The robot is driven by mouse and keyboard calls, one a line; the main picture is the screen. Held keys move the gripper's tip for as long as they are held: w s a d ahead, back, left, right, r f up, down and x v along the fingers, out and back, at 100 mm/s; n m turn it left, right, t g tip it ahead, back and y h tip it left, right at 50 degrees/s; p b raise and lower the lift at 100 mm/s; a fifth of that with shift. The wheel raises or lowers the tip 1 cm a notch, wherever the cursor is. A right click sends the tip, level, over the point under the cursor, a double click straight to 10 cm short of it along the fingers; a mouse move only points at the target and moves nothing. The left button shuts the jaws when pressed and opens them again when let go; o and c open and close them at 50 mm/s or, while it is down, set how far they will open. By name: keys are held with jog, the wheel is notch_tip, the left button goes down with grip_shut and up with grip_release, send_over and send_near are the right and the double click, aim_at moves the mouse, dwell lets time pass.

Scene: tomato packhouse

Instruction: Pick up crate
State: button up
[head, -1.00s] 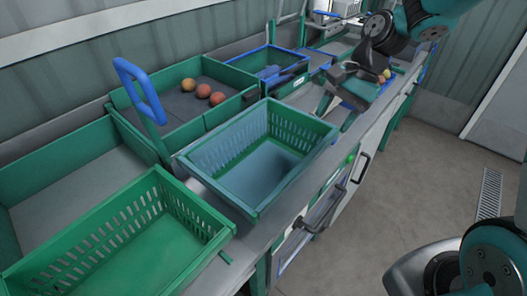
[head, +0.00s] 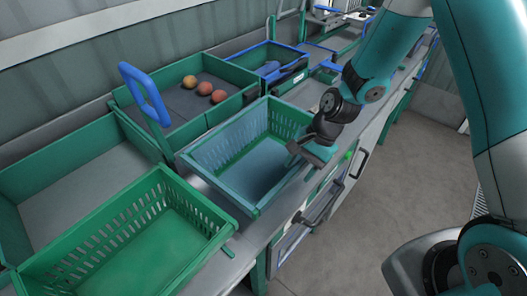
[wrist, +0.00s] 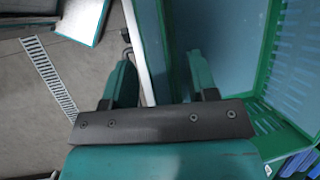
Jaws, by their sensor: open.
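Two crates stand on the grey bench in the head view. The middle crate (head: 212,160) is green with slatted walls, a bluish inside, and looks empty. The nearer crate (head: 62,258) at lower left is bright green, slatted and also empty. My gripper (head: 300,152) is at the right wall of the middle crate, pointing down. In the wrist view its two fingers (wrist: 158,80) are spread, with a crate wall (wrist: 159,45) running between them. Whether the fingers touch the wall I cannot tell.
A green bin (head: 166,112) with three tomatoes (head: 204,88) and a blue upright handle (head: 143,92) stands behind the crates. Another bin (head: 250,54) with a blue rim is farther back. A drawer handle (head: 323,203) juts from the bench front.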

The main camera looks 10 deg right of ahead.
jog(key=shift+f, duration=0.1)
jog(key=shift+c, duration=0.2)
grip_shut()
